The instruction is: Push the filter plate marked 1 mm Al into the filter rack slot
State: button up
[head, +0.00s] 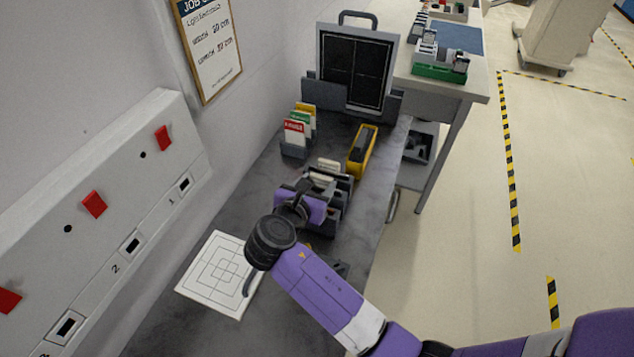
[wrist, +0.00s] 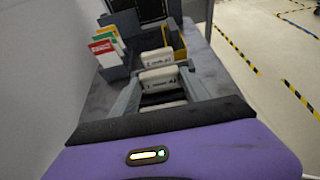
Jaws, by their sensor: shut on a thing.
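My gripper (head: 314,186) reaches down over a grey filter rack (head: 346,186) on the dark cart top. In the wrist view my gripper (wrist: 162,84) has its two grey fingers closed on a white-topped filter plate (wrist: 160,78). Its small dark lettering is too blurred to read surely. Another white-topped plate (wrist: 157,57) stands just beyond it, and it also shows in the head view (head: 328,166). A pale plate edge (wrist: 163,105) shows nearer my palm. My gripper hides the held plate's lower part and its slot, so I cannot tell how deep it sits.
A grey holder with red, green and yellow cards (head: 297,130) stands beyond the rack at left. A yellow bin (head: 362,150) stands right of it. A dark panel (head: 354,68) stands at the back. A white target sheet (head: 217,272) lies at front left, by the wall.

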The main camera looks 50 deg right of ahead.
jog(key=o, duration=1.5)
jog(key=shift+f, duration=0.1)
jog(key=shift+o, duration=0.2)
jog(key=b+v, duration=0.1)
jog(key=v, duration=0.6)
jog(key=shift+a, duration=0.35)
jog(key=shift+s, duration=0.15)
